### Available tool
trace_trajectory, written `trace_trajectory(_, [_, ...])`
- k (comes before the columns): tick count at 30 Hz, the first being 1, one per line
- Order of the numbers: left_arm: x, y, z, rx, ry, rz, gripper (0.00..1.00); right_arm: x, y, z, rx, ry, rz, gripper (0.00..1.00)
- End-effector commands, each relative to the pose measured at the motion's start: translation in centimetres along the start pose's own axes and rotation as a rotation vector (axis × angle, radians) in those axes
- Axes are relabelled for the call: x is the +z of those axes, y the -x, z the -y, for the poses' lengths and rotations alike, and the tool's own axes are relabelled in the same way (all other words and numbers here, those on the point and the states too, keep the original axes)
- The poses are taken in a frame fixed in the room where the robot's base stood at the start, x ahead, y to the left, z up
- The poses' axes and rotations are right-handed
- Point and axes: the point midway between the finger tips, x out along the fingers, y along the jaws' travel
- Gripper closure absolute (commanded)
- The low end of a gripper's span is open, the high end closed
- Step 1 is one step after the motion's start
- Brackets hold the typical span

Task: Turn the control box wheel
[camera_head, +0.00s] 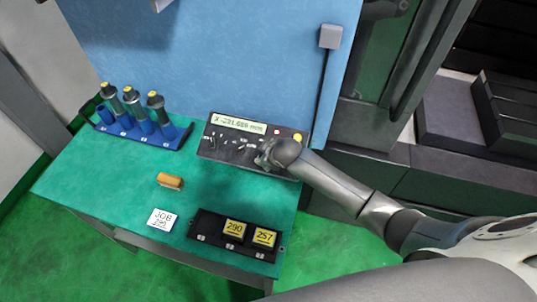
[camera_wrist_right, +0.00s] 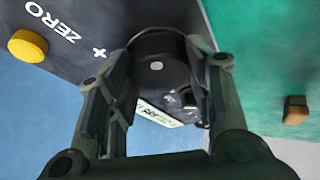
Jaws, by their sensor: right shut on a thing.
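The dark control box (camera_head: 222,151) sits at the back right of the green table, with a lit display (camera_head: 238,124) reading an X value. Its black wheel (camera_wrist_right: 157,46) shows in the right wrist view as a round knob with a light dot, between my fingers. My right gripper (camera_head: 267,155) is over the box's right part and hides the wheel in the head view. In the right wrist view the gripper (camera_wrist_right: 162,72) is shut on the wheel, one finger on each side. My left gripper is not in view.
A blue rack (camera_head: 150,139) with several yellow-topped holders stands at the back left. A wooden block (camera_head: 170,181), a JOB card (camera_head: 162,219) and a black tray (camera_head: 210,226) with blocks 290 and 257 lie in front. A blue panel (camera_head: 200,60) rises behind.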

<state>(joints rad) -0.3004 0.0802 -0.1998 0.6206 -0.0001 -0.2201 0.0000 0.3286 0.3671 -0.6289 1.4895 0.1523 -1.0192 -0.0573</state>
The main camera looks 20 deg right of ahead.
Motion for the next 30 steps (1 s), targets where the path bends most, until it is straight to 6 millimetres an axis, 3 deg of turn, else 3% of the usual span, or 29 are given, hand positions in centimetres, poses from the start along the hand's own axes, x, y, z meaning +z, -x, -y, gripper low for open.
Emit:
trace_trajectory(2, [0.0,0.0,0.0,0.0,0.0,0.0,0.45,0.1,0.0,0.0,0.0,0.0,0.002,0.77])
trace_trajectory(3, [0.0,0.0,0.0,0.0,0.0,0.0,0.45,0.1,0.0,0.0,0.0,0.0,0.002,0.5])
trace_trajectory(8, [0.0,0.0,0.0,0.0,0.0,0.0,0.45,0.1,0.0,0.0,-0.001,0.001,0.002,0.3])
trace_trajectory(20, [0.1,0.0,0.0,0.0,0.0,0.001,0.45,0.0,0.3,0.0,-0.001,0.001,0.0,0.3])
trace_trajectory(26, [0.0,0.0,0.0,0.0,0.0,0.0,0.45,0.0,2.4,0.0,-0.001,0.002,-0.001,0.3])
trace_trajectory(30, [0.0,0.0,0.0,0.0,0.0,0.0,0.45,0.0,4.8,0.0,-0.001,0.002,-0.002,0.3])
